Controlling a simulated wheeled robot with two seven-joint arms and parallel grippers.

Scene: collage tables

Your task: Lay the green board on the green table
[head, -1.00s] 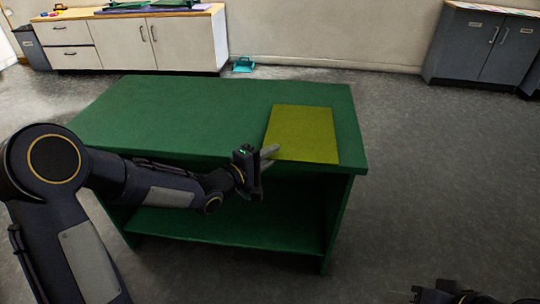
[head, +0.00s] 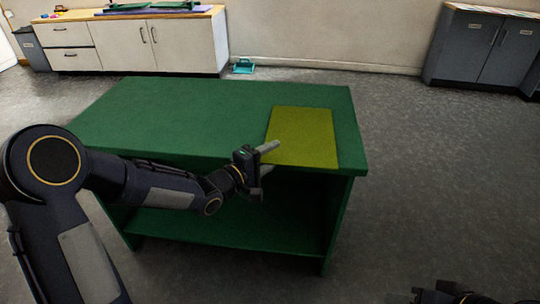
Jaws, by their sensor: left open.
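The board (head: 303,137), olive-yellow-green, lies flat on the right part of the green table (head: 180,115), close to its front edge. My left gripper (head: 270,157) is open and empty at the table's front edge, just left of the board's near left corner. Its upper finger shows beside the board's left edge, and its lower finger is in front of the table edge. I cannot tell whether a finger touches the board. Part of my right arm (head: 450,294) shows at the bottom right; its fingers cannot be made out.
The left and middle of the tabletop are bare. A lower shelf (head: 225,226) is empty under the table. White cabinets (head: 130,42) stand at the back left, a grey cabinet (head: 485,48) at the back right. A teal dustpan (head: 243,66) lies on the floor.

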